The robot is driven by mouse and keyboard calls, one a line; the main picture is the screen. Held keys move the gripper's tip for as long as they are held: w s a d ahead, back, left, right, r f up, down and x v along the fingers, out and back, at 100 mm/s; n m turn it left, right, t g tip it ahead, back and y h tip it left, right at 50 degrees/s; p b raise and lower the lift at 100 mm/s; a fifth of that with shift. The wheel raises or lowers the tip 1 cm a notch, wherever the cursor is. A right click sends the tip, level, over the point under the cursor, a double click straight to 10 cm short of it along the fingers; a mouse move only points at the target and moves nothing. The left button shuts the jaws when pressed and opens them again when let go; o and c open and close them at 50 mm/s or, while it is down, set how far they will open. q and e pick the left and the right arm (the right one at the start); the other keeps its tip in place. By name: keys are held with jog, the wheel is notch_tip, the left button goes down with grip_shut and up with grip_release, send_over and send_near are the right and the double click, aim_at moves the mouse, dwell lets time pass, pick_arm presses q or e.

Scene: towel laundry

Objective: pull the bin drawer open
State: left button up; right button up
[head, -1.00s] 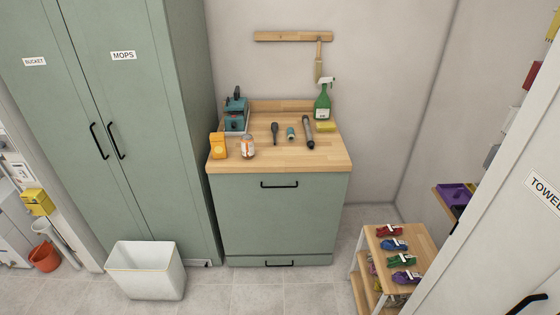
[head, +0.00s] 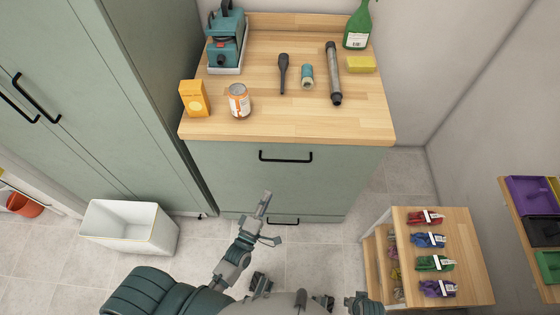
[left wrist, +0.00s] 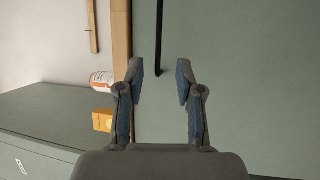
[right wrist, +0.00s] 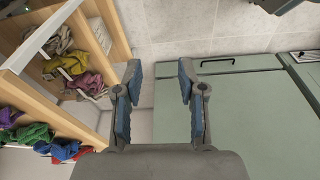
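The green cabinet holds the bin drawer (head: 235,178), a large front panel under a wooden worktop. Its black bar handle (head: 286,156) is near the panel's top, and the drawer looks closed. My left gripper (head: 265,205) is in front of the panel, below the handle in the head view. In the left wrist view my left gripper (left wrist: 162,80) is open and empty, with the black handle (left wrist: 159,40) just ahead of its fingertips. In the right wrist view my right gripper (right wrist: 161,80) is open and empty; it points toward the floor and the cabinet's lower front.
A lower panel has its own black handle (head: 283,221). A white bin (head: 128,228) stands on the floor at left. A wooden step shelf (head: 470,270) with coloured cloths stands at right. The worktop (head: 290,126) carries a can (head: 239,101), an orange carton (head: 194,98) and tools.

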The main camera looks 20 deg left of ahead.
aim_at(286, 161)
pick_arm(q)
jog(key=x, duration=1.4)
jog(key=shift+w+b, duration=0.35)
jog(key=shift+w+d+r, duration=0.1)
jog(key=shift+d, duration=0.1)
jog(key=c, duration=0.5)
grip_shut()
pick_arm(e)
jog(key=shift+d+r, duration=0.2)
jog(key=shift+r, duration=0.7)
